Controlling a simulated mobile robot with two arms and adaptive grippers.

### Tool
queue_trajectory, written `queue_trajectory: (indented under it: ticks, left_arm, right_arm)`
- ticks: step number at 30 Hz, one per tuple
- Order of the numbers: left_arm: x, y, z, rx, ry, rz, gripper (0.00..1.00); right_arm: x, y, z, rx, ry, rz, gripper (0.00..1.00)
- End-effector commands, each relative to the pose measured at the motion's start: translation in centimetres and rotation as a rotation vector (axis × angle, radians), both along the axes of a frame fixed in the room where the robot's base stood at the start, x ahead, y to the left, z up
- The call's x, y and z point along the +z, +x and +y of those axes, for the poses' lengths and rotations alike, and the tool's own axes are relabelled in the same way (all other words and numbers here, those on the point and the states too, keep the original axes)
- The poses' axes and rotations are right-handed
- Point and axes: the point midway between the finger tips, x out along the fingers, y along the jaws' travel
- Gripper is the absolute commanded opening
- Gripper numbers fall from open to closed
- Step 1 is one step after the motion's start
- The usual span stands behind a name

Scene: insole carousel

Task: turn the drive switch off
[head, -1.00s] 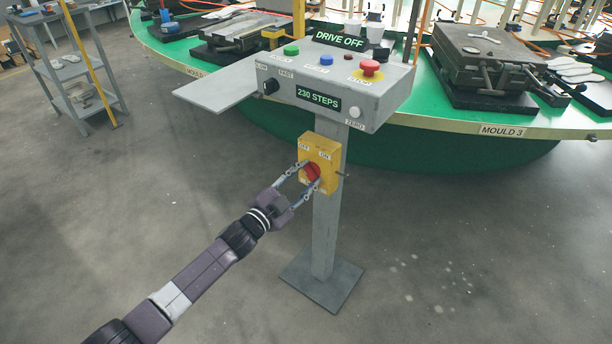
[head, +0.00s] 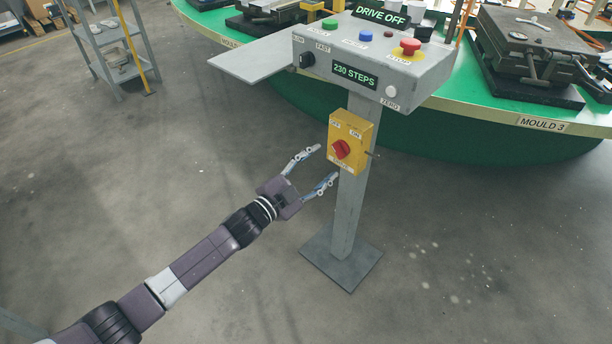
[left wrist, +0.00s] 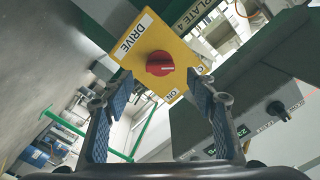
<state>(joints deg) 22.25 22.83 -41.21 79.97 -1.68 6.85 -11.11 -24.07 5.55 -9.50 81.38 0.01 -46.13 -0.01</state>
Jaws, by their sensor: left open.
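The drive switch is a red rotary knob (head: 341,149) on a yellow box (head: 361,137) fixed to the grey post. The knob (left wrist: 160,63) and the yellow box (left wrist: 178,48) also show in the left wrist view, beyond the fingertips. My left gripper (head: 327,166) is open and empty, a little to the left of and below the box, apart from the knob. The display (head: 380,16) on top of the console reads DRIVE OFF. My right gripper is not in view.
The grey console (head: 440,75) sits on the post, with buttons, a red stop button (head: 410,47) and a 230 STEPS display (head: 355,75). A side shelf (head: 250,62) juts left. The green carousel (head: 480,135) stands behind. The floor around the post is clear.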

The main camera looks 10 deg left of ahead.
Motion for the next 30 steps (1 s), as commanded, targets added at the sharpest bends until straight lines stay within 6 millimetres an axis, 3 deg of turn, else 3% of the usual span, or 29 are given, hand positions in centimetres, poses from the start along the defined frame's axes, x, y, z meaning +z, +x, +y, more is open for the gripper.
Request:
queue_trajectory:
  ticks: [3,10,30]
  left_arm:
    - [-0.2,-2.1,1.5,0.0,0.002,0.002,0.52]
    - [-0.1,-4.5,3.2,0.0,0.0,0.002,0.52]
    - [-0.2,-5.1,3.5,0.006,-0.004,0.013,0.52]
  right_arm:
    - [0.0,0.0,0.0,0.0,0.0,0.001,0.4]
    - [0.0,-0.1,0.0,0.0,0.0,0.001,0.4]
    - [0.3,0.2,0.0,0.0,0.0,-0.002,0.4]
